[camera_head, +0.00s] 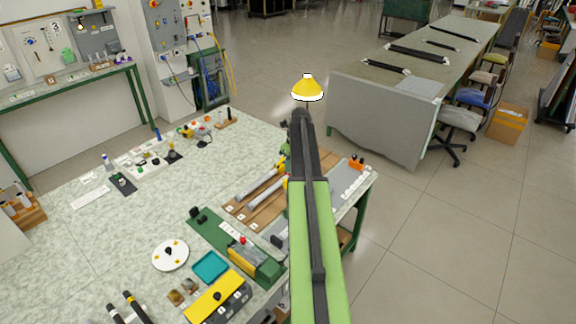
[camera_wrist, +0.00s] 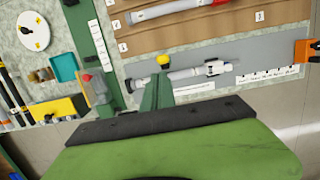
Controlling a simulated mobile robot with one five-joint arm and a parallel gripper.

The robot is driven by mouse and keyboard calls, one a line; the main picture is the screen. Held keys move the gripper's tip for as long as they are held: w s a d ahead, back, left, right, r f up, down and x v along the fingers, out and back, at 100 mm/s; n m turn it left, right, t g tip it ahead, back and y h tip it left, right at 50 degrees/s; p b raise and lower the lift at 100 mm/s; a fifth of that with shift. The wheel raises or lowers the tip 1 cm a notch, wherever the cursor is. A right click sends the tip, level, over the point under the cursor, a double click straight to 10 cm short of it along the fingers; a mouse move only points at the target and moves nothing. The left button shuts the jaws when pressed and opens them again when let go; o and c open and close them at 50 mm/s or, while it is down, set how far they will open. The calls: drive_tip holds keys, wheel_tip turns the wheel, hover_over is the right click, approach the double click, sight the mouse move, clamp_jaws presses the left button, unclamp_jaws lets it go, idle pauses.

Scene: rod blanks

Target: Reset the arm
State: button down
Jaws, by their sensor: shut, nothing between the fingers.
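My green and black arm reaches up the middle of the head view, over the right edge of the workbench (camera_head: 130,225). In that view I cannot make out the fingertips. In the wrist view my gripper (camera_wrist: 160,80) shows as narrow dark green fingers beyond a black plate and green body. They are shut and hold nothing. A grey-white rod (camera_wrist: 190,75) lies behind the fingertips on a grey panel with a ruled scale. I cannot tell their distance from it.
Rods lie on a brown wooden rack (camera_head: 240,215). A green fixture (camera_head: 215,229), white disc (camera_head: 170,254), teal tray (camera_head: 210,266) and yellow-topped box (camera_head: 217,297) stand left of my arm.

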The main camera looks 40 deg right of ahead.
drive_tip(key=shift+s+d+r+p, duration=0.1)
drive_tip(key=shift+s+r+p, duration=0.1)
drive_tip(key=shift+r, duration=0.35)
drive_tip(key=shift+s+r+p, duration=0.15)
drive_tip(key=shift+r+p, duration=0.05)
drive_tip(key=shift+r, duration=0.3)
drive_tip(key=shift+w, duration=0.1)
